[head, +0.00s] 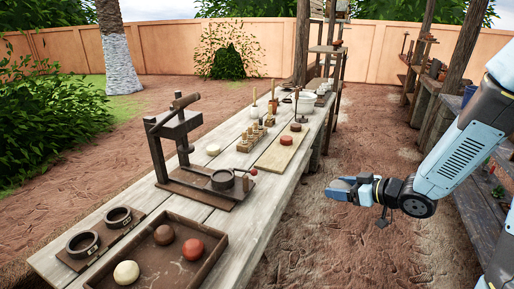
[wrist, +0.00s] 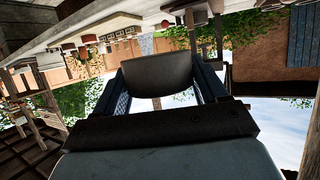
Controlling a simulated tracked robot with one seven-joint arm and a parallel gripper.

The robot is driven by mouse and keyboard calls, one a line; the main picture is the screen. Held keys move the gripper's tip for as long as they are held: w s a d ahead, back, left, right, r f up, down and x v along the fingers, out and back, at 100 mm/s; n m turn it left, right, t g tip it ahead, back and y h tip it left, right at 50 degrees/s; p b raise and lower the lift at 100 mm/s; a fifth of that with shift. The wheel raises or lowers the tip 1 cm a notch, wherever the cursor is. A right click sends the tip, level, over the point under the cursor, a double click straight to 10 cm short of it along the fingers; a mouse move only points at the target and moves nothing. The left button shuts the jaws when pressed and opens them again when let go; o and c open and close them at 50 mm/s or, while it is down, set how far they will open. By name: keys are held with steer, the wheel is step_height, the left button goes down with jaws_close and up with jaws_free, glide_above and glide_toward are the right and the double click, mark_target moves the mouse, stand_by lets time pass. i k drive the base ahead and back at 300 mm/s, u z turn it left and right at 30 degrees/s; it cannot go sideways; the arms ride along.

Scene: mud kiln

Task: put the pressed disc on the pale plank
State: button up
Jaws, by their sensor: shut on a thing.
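My gripper (head: 342,188) hangs out over the bare ground, to the right of the table and apart from it. In the wrist view it (wrist: 160,90) is shut on a dark brown disc (wrist: 157,74), gripped between the two blue fingers. The pale plank (head: 272,159) lies along the right side of the table. The wrist view is upside down, and the plank cannot be made out clearly there.
A dark wooden press (head: 180,150) stands left of the plank. A tray (head: 205,272) with white, brown and red balls and a board with two rings (head: 83,243) are at the near end.

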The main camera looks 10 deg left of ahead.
mark_target(274, 160)
steer(key=u, duration=0.35)
steer(key=i, duration=1)
steer(key=z, duration=0.1)
steer(key=k, duration=0.85)
steer(key=u, duration=0.2)
steer(key=i, duration=0.85)
steer(key=z, duration=0.1)
